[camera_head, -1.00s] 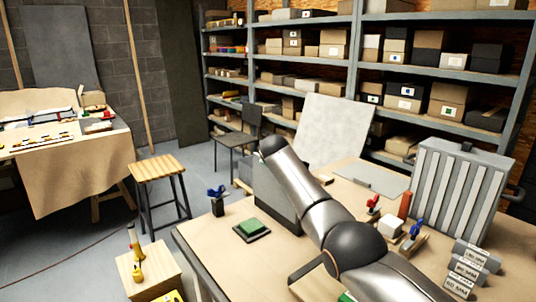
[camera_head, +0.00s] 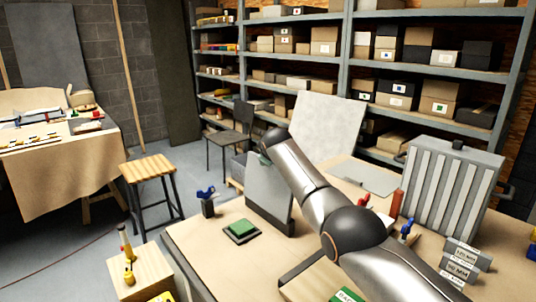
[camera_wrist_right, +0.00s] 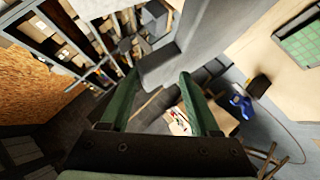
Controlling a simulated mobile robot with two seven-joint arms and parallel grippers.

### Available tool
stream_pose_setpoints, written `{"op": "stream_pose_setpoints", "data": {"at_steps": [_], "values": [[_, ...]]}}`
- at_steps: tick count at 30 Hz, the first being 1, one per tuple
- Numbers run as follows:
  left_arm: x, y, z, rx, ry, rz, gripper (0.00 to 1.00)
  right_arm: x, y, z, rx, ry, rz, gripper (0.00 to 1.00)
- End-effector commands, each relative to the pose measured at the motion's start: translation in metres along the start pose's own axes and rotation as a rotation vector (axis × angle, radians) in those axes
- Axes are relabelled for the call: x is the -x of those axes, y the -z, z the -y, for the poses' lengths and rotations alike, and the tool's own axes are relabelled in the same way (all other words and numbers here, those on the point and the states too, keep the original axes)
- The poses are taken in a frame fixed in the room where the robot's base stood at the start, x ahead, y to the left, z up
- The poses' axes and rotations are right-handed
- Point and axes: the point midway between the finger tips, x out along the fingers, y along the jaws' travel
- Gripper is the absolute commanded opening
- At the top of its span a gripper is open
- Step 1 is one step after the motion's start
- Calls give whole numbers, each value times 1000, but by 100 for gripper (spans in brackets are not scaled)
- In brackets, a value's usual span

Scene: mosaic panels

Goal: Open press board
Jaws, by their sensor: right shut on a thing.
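A grey board (camera_head: 266,187) stands steeply upright on the worktable, with a dark strip along its lower edge. My right arm reaches over the table from the lower right, and my right gripper (camera_head: 269,148) is at the board's top edge. In the right wrist view my green fingers (camera_wrist_right: 160,98) are on either side of the grey board (camera_wrist_right: 168,68) and shut on it. My left gripper is not in view.
A green square panel on a dark base (camera_head: 240,231) lies left of the board. A small blue-handled tool (camera_head: 206,200) stands near the table's left edge. A grey ribbed case (camera_head: 452,190) and labelled grey blocks (camera_head: 463,262) stand at the right. A stool (camera_head: 150,172) stands beyond the table.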

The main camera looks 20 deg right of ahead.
Motion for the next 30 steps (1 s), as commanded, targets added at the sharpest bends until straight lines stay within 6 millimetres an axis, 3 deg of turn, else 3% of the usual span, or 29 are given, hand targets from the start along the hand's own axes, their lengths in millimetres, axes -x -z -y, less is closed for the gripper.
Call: {"op": "stream_pose_setpoints", "data": {"at_steps": [1,13,22,30], "values": [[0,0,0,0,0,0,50,-4,-8,8,1,15,17,50],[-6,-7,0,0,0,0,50,4,-4,9,0,13,11,50],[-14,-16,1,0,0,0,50,24,-4,7,-1,9,5,50],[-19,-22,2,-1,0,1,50,54,-2,3,0,2,1,50]]}}
